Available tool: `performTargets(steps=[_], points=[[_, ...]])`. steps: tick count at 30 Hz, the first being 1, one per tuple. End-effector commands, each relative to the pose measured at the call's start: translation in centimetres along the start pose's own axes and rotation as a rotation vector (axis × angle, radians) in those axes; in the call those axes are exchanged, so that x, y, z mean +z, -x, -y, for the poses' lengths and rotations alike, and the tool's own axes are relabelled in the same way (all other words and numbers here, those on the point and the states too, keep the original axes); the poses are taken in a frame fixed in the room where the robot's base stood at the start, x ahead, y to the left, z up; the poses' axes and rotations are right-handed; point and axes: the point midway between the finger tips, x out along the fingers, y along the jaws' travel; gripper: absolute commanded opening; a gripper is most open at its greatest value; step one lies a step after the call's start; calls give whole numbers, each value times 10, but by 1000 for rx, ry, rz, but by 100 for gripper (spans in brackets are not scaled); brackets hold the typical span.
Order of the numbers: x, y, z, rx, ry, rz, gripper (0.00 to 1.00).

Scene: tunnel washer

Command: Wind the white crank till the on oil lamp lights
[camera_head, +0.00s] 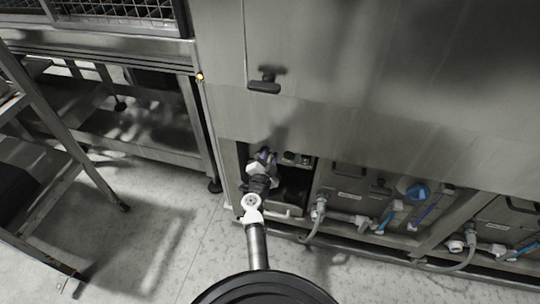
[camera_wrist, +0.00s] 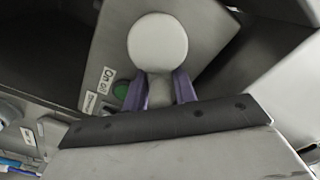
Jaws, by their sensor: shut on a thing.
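The white crank shows in the wrist view as a round pale knob (camera_wrist: 158,42) on a short stem. My gripper (camera_wrist: 159,88) has a purple finger on each side of the stem and is shut on it. In the head view my gripper (camera_head: 264,157) is inside the low left bay of the machine, and I cannot make out the crank there. A green lamp (camera_wrist: 121,90) sits just left of the fingers, beside the "On oil" label (camera_wrist: 108,76). It looks dull green, and I cannot tell for certain if it is lit.
Steel bay edges stand close around my gripper. Boxes with hoses and a blue cap (camera_head: 417,192) fill the bays to the right. A black handle (camera_head: 265,82) is on the panel above. A step ladder (camera_head: 60,150) stands left, with clear floor (camera_head: 150,230) between.

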Motion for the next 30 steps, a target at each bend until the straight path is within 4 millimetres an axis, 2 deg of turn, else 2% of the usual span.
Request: performTargets(steps=[30], points=[[2,0,-6,4,-74,1,3]])
